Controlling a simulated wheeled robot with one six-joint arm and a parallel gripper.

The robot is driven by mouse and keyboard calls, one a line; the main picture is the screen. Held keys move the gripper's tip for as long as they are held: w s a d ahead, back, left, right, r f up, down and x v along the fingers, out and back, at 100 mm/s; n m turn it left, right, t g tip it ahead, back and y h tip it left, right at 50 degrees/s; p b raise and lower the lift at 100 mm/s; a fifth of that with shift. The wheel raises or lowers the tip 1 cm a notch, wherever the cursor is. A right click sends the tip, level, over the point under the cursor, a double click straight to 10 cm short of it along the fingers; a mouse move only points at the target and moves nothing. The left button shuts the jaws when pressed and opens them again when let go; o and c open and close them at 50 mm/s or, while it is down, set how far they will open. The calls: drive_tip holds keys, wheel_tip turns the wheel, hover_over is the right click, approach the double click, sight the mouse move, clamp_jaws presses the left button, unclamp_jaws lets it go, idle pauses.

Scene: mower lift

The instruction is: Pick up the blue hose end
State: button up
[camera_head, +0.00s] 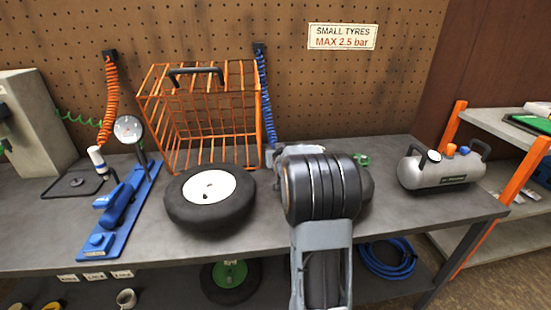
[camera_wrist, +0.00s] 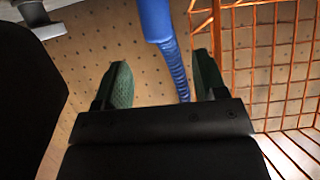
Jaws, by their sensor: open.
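The blue coiled hose (camera_head: 265,95) hangs from a dark hook on the pegboard, just right of the orange cage. In the wrist view the blue hose (camera_wrist: 175,68) shows a smooth thick part at the top and a ribbed part below. My gripper (camera_wrist: 163,82) is open, with one green fingertip on each side of the hose in the picture. I cannot tell how far the hose lies from the fingers. No contact shows.
The orange wire cage (camera_head: 150,100) stands close left of the hose; in the wrist view its wires (camera_wrist: 225,60) are right of the fingers. A wheel (camera_head: 180,208), a blue foot pump (camera_head: 120,210) and a grey air tank (camera_head: 440,172) stand on the bench (camera_head: 400,215).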

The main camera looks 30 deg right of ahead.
drive_tip(key=shift+x, duration=3.35)
drive_tip(key=shift+s+f, duration=0.1)
drive_tip(key=shift+c, duration=0.2)
drive_tip(key=c, duration=1)
